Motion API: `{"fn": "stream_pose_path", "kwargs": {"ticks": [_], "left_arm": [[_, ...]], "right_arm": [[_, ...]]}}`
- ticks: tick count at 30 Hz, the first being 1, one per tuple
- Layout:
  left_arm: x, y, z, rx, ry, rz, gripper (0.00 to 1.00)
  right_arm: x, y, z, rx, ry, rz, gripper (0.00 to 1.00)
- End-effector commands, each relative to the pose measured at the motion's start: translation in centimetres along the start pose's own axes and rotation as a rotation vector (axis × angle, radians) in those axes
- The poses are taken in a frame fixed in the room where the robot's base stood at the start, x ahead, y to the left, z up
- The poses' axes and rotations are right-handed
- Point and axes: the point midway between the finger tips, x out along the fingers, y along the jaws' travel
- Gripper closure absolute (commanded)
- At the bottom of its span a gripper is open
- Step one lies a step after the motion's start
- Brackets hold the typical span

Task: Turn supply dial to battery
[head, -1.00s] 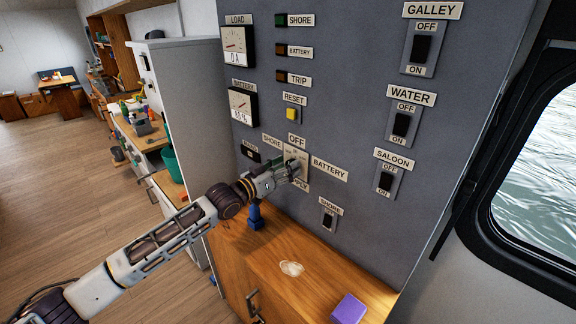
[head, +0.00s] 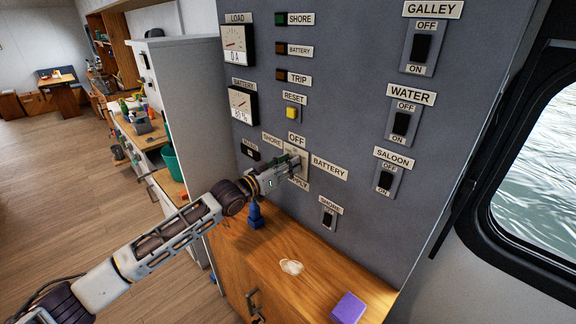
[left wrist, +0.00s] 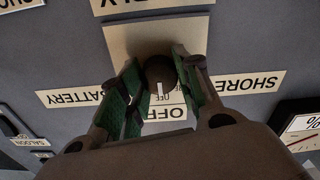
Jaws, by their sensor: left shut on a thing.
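The supply dial, a dark round knob (left wrist: 160,72), sits on a pale plate (left wrist: 127,42) on the grey panel. In the left wrist view, which is upside down, its white mark points towards the OFF label (left wrist: 165,114). The BATTERY label (head: 329,168) is right of the dial in the head view, and the SHORE label (head: 272,141) is upper left. My left gripper (head: 294,166) is at the dial, its green-padded fingers (left wrist: 160,80) either side of the knob and shut on it. In the head view the gripper hides the knob. My right gripper is not in view.
The GALLEY (head: 421,48), WATER (head: 401,124) and SALOON (head: 385,180) switches are on the panel's right. A wooden counter (head: 330,277) below holds a blue object (head: 256,217) and a purple block (head: 348,308). Gauges and a yellow reset button (head: 292,113) are above the dial.

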Motion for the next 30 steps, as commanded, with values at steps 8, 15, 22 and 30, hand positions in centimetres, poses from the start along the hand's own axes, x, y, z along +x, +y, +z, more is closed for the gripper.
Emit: {"fn": "stream_pose_path", "kwargs": {"ticks": [8,15,22,30], "left_arm": [[-0.01,-0.01,0.03,0.042,-0.001,0.000,0.91],[-0.02,-0.02,0.02,0.157,-0.001,-0.001,0.91],[-0.02,0.02,-0.02,0.337,-0.002,-0.001,0.91],[-0.01,0.11,0.03,0.567,-0.002,0.000,0.91]], "right_arm": [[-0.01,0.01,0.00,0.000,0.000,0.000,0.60],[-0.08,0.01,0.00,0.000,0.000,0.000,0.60],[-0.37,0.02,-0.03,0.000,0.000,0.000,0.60],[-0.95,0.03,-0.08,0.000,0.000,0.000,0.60]]}}
